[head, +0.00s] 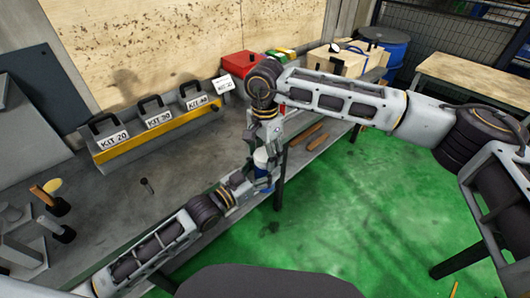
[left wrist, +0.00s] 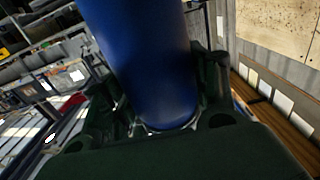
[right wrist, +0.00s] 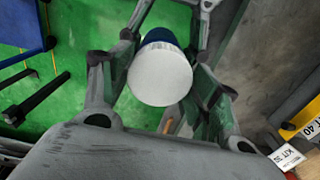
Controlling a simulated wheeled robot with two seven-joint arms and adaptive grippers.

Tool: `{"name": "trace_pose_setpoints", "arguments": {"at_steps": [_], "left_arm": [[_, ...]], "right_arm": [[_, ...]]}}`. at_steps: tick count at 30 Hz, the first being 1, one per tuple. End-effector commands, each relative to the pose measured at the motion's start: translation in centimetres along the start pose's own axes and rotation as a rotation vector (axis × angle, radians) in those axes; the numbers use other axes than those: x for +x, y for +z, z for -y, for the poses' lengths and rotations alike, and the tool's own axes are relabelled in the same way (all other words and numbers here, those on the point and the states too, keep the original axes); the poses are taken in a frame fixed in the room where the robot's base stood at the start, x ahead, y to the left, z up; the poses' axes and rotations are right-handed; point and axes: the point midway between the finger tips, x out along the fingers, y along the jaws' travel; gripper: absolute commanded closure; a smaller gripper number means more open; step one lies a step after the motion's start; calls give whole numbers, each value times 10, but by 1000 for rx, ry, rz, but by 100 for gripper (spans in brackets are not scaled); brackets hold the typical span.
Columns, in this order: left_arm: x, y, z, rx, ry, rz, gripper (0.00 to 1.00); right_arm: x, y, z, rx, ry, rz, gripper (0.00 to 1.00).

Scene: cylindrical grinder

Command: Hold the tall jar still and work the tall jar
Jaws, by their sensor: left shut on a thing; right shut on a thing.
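The tall jar has a blue body (head: 264,184) and a white lid (head: 260,157). It is held near the front edge of the grey bench. My left gripper (head: 252,178) is shut around the jar's lower body; in the left wrist view the blue body (left wrist: 150,70) fills the space between the fingers. My right gripper (head: 265,146) reaches down from above and is shut at the lid end. The right wrist view looks onto the round white lid (right wrist: 160,75) between the fingers, with a little blue behind it. The exact finger contact on the lid is partly hidden.
The grey bench (head: 185,175) carries a tray of kit totes (head: 160,128) at the back left and dark-tipped tools (head: 50,200) at the left. A red box (head: 240,65) stands farther back. Green floor (head: 340,210) is open to the right.

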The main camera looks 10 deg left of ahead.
Motion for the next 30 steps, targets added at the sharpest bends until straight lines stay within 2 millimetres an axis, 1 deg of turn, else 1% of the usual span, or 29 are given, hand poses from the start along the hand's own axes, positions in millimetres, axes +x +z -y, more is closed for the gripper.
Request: {"name": "trace_pose_setpoints", "arguments": {"at_steps": [1,12,16,30], "left_arm": [[0,-1,0,1,1,-2,100],[0,-1,-1,1,1,-2,100],[0,-1,-1,1,1,-3,100],[0,-1,-1,0,1,-2,100]], "right_arm": [[0,-3,0,-32,0,-5,66],[0,-3,0,-326,0,-5,66],[0,-3,0,-408,0,-5,66],[0,-3,0,-408,0,-5,66]]}}
